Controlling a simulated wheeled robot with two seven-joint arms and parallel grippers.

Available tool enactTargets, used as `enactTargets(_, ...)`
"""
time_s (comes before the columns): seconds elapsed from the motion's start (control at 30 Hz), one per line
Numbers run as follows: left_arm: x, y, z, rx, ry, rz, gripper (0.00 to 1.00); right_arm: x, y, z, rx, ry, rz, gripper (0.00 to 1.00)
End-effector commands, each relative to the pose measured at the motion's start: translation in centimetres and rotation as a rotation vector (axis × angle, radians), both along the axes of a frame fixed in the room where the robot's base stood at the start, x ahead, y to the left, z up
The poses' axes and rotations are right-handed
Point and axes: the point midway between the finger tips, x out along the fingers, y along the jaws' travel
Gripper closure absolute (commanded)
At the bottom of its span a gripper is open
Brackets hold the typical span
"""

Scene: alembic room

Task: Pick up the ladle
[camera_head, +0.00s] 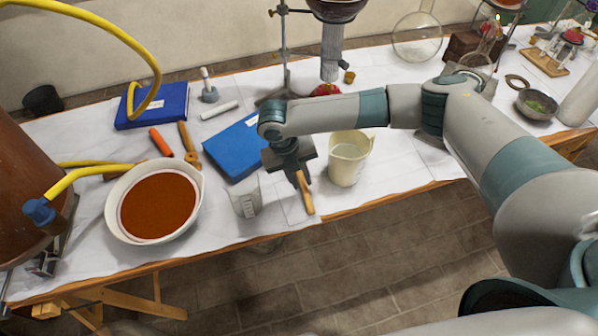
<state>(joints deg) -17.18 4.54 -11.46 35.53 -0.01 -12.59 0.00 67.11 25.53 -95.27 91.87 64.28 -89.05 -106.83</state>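My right gripper (298,177) points down near the front edge of the white-covered table. It is over a short wooden stick-like piece (305,196), whose upper end is hidden by the gripper. I cannot tell whether the fingers are open or closed on it, or whether this piece is part of the ladle. A tan wooden utensil with a rounded end (187,140), possibly a ladle, lies farther left beside an orange-handled tool (161,142). My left gripper is out of view.
A cream jug (347,160) stands close right of the gripper, a clear beaker (245,198) close left. A blue book (232,148) lies behind. A white bowl of orange-brown contents (112,213) sits left. A stand (285,50) rises behind my arm.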

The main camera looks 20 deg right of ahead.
Motion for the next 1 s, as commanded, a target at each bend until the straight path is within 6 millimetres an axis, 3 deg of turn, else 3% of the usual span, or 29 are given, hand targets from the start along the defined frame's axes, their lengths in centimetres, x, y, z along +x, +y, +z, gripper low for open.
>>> enactTargets(0.13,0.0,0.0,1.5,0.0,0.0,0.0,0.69,-0.4,-0.4,-1.5,-0.003,0.003,-0.001,0.79)
enactTargets(0.33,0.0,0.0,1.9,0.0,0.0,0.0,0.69,-0.4,-0.8,-3.7,-0.002,0.002,0.0,0.79)
enactTargets(0.83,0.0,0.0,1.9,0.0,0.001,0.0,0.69,-0.3,-0.8,-4.0,-0.001,0.0,0.001,0.79)
enactTargets(0.87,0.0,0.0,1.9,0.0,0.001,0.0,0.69,-0.3,-0.8,-4.0,-0.001,0.0,0.001,0.82)
enactTargets(0.93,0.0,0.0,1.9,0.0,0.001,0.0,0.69,-0.3,-0.9,-4.0,-0.001,0.0,0.001,0.98)
enactTargets(1.0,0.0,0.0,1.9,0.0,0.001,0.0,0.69,-0.3,-0.9,-4.0,-0.001,0.0,0.001,1.0)
